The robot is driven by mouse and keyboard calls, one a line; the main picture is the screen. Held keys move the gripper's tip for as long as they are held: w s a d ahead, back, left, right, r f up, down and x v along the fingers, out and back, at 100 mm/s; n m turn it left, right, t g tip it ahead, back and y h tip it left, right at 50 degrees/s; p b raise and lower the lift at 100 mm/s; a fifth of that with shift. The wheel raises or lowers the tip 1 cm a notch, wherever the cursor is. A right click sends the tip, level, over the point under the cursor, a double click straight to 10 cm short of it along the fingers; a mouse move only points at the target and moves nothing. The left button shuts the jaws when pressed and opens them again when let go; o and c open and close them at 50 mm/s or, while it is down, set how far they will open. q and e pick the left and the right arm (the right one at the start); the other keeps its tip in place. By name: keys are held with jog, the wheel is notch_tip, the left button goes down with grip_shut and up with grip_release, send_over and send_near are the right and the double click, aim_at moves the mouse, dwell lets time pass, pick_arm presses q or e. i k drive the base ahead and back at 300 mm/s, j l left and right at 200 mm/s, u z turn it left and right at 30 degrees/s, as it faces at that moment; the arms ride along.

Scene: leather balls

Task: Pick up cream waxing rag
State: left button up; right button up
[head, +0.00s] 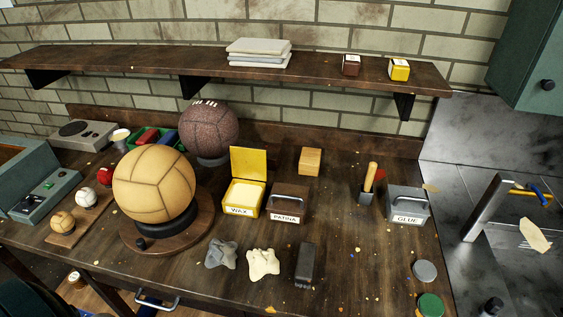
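The cream waxing rag (263,263) lies crumpled on the dark wooden workbench (340,255), near its front edge. A grey rag (221,254) lies just to its left, and a dark block or brush (304,265) stands to its right. Behind the rag is an open yellow wax box (243,197) with its lid up. Neither of my grippers shows clearly in the head view, so nothing is seen touching the rag.
A tan leather ball (154,185) rests on a round wooden stand to the left. A patina box (289,203), a glue box (407,205) and a round grey lid (424,271) are on the bench. A shelf (200,61) runs along the brick wall.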

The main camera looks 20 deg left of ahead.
aim_at(262, 263)
jog(key=u, duration=0.95)
